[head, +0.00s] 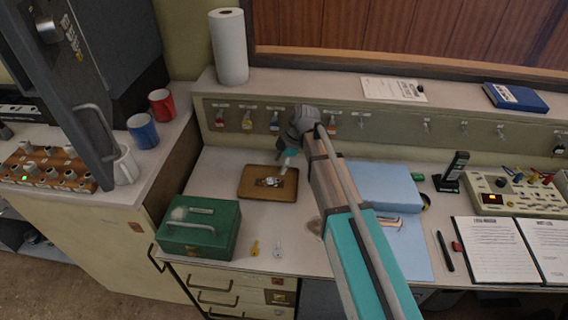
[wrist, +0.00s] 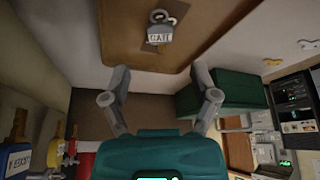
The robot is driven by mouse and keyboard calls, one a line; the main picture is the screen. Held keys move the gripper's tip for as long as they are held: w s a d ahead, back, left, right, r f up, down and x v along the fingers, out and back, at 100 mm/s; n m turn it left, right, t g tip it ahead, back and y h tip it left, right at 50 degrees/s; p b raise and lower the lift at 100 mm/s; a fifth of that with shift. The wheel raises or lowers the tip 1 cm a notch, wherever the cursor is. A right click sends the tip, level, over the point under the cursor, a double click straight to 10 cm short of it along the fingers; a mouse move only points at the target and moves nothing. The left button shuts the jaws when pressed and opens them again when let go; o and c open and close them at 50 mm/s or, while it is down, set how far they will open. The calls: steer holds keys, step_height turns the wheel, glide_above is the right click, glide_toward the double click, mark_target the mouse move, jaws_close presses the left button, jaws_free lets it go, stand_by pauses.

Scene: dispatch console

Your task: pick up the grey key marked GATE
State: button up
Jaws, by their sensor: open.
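The grey key marked GATE (wrist: 160,36) lies on a brown tray (wrist: 118,30) in the wrist view, its label readable. In the head view the tray (head: 248,192) is on the desk, with the small grey key (head: 271,182) near its middle. My gripper (wrist: 160,74) is open and empty. Its two fingers are spread apart, and the key shows beyond them, between their lines. In the head view my gripper (head: 284,164) is at the tray's back right, above the tray and apart from the key. The arm hides part of the desk to the right.
A green cash box (head: 200,228) stands left of the tray's front. A yellow key (head: 254,248) and a pale key (head: 278,248) lie near the desk's front edge. Tagged keys hang on the back panel (head: 385,127). A blue folder (head: 385,185) lies right of my arm.

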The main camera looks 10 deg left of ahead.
mark_target(271, 180)
steer(key=shift+b+x, duration=2.9)
steer(key=shift+x, duration=0.6)
steer(key=shift+c, duration=0.3)
steer(key=c, duration=0.9)
steer(key=shift+c, duration=0.2)
steer(key=shift+r, duration=0.2)
steer(key=shift+r+p, duration=2.35)
steer(key=shift+p, duration=0.2)
